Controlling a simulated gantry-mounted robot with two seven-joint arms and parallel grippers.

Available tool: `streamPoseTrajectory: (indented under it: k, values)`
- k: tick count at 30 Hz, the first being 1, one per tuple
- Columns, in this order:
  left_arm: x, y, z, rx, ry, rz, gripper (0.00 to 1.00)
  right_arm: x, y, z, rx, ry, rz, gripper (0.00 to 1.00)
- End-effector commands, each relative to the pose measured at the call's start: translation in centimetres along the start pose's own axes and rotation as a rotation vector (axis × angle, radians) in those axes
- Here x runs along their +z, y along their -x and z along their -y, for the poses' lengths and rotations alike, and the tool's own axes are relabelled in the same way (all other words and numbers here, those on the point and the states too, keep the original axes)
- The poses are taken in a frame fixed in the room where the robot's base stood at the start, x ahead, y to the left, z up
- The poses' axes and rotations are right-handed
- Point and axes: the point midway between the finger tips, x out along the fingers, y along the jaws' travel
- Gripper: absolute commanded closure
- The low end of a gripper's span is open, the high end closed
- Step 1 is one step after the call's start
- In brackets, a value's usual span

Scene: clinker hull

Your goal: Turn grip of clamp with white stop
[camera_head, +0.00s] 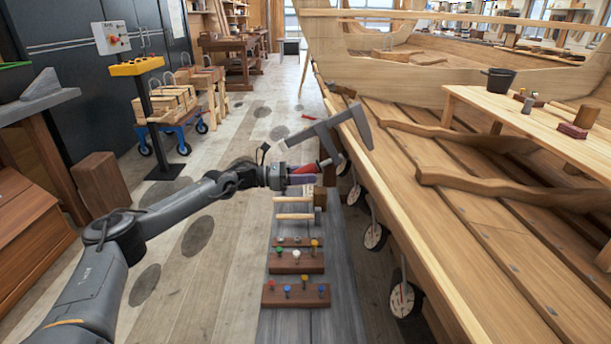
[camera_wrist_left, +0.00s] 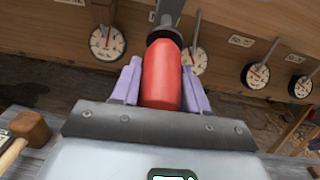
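A grey metal clamp (camera_head: 325,132) with a long bar sits at the edge of the wooden hull in the head view. Its red grip (camera_head: 305,169) points back toward my left arm. My left gripper (camera_head: 314,174) has its purple fingers at this grip. In the left wrist view the red grip (camera_wrist_left: 162,75) lies between the two fingers, which press close on both sides, and a dark collar sits at its far end. I cannot make out a white stop on the clamp. My right gripper is in neither view.
Round white dials (camera_head: 403,299) hang along the hull side. Below my gripper, a grey bench (camera_head: 345,290) carries racks of coloured pegs (camera_head: 296,294) and a wooden mallet (camera_wrist_left: 30,127). A wooden table (camera_head: 560,118) stands on the hull at right.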

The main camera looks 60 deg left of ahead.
Motion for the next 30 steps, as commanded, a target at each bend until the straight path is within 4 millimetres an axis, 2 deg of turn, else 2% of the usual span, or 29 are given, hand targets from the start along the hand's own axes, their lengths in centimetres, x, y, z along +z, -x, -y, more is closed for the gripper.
streamPoseTrajectory:
  k: [1, 5, 6, 17, 24, 30]
  values:
    - [0.0, 0.0, 0.0, 0.0, 0.0, 0.0, 0.64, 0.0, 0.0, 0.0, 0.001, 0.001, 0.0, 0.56]
    - [0.0, 0.0, 0.0, 0.0, 0.0, 0.0, 0.84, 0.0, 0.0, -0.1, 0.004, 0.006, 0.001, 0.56]
    - [0.0, 0.0, 0.0, 0.0, 0.0, 0.0, 0.86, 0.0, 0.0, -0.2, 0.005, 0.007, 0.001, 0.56]
    - [0.3, 0.0, 0.0, -0.031, 0.065, 0.003, 0.86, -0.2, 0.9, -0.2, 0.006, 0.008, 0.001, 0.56]
    - [0.6, -0.1, 0.1, -0.104, 0.212, 0.005, 0.86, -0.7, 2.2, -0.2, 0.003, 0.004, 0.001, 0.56]
    - [0.4, -0.1, 0.2, -0.178, 0.366, 0.004, 0.86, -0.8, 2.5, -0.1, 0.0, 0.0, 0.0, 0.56]
